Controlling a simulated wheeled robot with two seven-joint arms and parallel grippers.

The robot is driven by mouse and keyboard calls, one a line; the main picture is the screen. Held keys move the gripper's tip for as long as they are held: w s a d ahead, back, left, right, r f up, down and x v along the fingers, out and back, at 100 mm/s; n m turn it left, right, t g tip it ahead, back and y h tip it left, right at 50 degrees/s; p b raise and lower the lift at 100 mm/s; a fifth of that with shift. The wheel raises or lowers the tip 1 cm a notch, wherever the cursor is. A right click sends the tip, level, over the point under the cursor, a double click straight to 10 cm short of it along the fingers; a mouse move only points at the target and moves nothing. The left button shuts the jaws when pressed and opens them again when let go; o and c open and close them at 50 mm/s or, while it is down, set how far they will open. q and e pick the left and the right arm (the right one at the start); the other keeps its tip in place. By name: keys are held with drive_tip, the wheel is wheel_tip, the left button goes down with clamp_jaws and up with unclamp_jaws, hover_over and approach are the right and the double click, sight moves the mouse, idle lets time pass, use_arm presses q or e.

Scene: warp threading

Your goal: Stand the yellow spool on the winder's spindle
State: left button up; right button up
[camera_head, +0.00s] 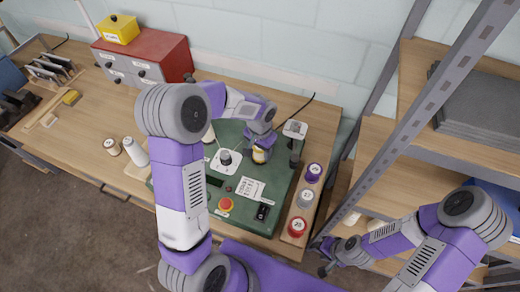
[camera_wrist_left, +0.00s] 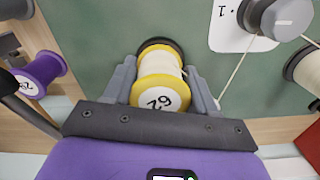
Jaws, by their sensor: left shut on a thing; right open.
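The yellow spool (camera_wrist_left: 160,88), with pale thread and a numbered white end label, is between the fingers of my left gripper (camera_wrist_left: 159,80), which is shut on it. In the head view the spool (camera_head: 260,155) hangs below the left gripper (camera_head: 261,144), over the back right part of the green winder (camera_head: 215,185). In the wrist view a dark round disc (camera_wrist_left: 160,43) shows just beyond the spool's far flange. The spindle itself is hidden, and I cannot tell whether the spool touches the disc. My right gripper (camera_head: 326,268) is open and empty, low by the shelves.
Purple (camera_head: 313,172), grey (camera_head: 305,198) and red (camera_head: 297,227) spools stand on a wooden strip right of the winder. A grey knob (camera_head: 225,157), a red stop button (camera_head: 226,204) and a dark post (camera_head: 295,152) rise from the winder. Metal shelving (camera_head: 365,165) stands at right.

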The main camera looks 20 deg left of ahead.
use_arm(q)
drive_tip(key=o, duration=1.1)
drive_tip(key=shift+o, duration=0.2)
wheel_tip(320, 180, up, 8)
drive_tip(key=shift+f+p, duration=0.2)
drive_tip(key=shift+p, duration=0.25)
drive_tip(key=shift+f, duration=0.1)
